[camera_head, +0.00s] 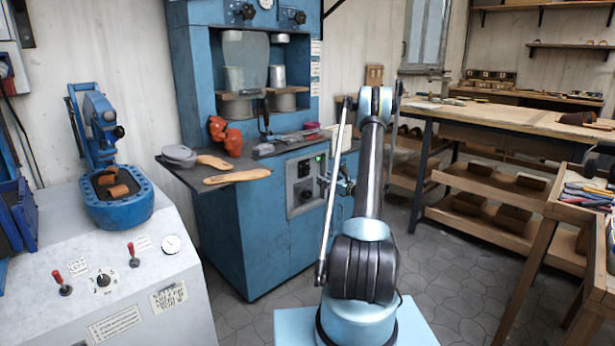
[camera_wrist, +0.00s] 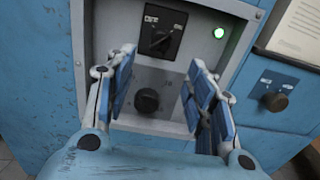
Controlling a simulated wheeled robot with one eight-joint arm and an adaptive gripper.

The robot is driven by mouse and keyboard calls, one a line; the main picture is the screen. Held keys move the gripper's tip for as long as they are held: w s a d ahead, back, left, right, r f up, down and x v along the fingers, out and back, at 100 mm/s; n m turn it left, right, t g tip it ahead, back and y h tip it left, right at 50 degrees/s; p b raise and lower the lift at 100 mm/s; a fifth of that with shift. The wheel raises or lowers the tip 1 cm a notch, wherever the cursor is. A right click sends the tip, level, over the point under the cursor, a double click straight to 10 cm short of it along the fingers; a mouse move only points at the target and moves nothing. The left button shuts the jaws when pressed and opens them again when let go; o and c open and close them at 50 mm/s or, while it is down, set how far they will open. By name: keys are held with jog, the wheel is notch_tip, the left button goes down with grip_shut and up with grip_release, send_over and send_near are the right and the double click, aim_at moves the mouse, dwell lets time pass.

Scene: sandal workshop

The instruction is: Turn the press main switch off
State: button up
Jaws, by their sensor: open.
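The press main switch (camera_wrist: 158,41) is a black rotary knob on a dark square plate in the grey panel (camera_wrist: 110,28) of the blue press (camera_head: 235,225). Small white markings sit above the knob, too blurred to read surely, and I cannot tell which one it points to. A green lamp (camera_wrist: 219,33) glows to its right. In the head view the switch (camera_head: 303,168) shows small on the panel. My gripper (camera_wrist: 161,68) is open and empty, facing the panel. In the wrist view its fingers stand left and right, below the switch, with no visible contact.
A second round black knob (camera_wrist: 147,100) sits lower on the panel, between the fingers in view. Another dark knob (camera_wrist: 274,101) is at right. The press's shelf, with sandal soles (camera_head: 237,176), juts out left above. A workbench (camera_head: 500,122) stands at right.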

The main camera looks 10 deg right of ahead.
aim_at(306, 171)
jog(key=x, duration=1.2)
jog(key=shift+w+a, duration=0.1)
jog(key=shift+w, duration=0.05)
